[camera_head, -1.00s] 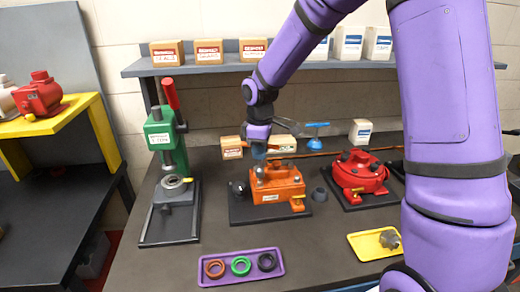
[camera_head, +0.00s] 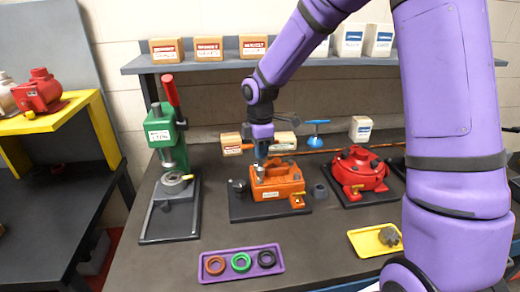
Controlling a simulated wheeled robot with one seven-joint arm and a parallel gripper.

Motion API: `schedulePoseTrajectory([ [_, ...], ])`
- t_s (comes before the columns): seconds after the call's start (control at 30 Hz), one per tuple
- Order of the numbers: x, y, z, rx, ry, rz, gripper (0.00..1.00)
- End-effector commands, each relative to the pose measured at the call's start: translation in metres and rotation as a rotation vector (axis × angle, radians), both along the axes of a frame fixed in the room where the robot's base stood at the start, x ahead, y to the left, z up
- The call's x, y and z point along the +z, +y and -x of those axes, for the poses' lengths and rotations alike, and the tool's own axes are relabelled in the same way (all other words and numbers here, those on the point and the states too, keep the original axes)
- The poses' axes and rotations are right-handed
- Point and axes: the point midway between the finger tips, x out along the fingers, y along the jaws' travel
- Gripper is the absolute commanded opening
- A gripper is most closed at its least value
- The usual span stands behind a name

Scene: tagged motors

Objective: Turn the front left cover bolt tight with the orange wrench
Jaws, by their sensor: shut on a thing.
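The orange motor (camera_head: 284,188), with a cover on top, sits on a dark base plate in the middle of the bench. My gripper (camera_head: 260,168) points down at the left part of its cover. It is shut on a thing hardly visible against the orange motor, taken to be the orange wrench. The front left cover bolt is too small and too close to the gripper to make out. I cannot tell whether the held tool touches it.
A green press (camera_head: 167,145) stands left and a red motor (camera_head: 358,172) right. In front lie a purple tray (camera_head: 242,274) with rings and a yellow tray (camera_head: 366,241) with a grey part. A shelf (camera_head: 210,67) with boxes runs behind. My arm covers the right side.

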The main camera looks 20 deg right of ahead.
Motion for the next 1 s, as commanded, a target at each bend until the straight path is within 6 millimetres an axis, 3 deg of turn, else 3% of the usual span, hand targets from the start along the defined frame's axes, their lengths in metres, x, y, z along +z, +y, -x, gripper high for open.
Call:
schedulePoseTrajectory([
  [1.0,-0.024,0.000,0.000,-0.001,0.000,0.000,0.00],
])
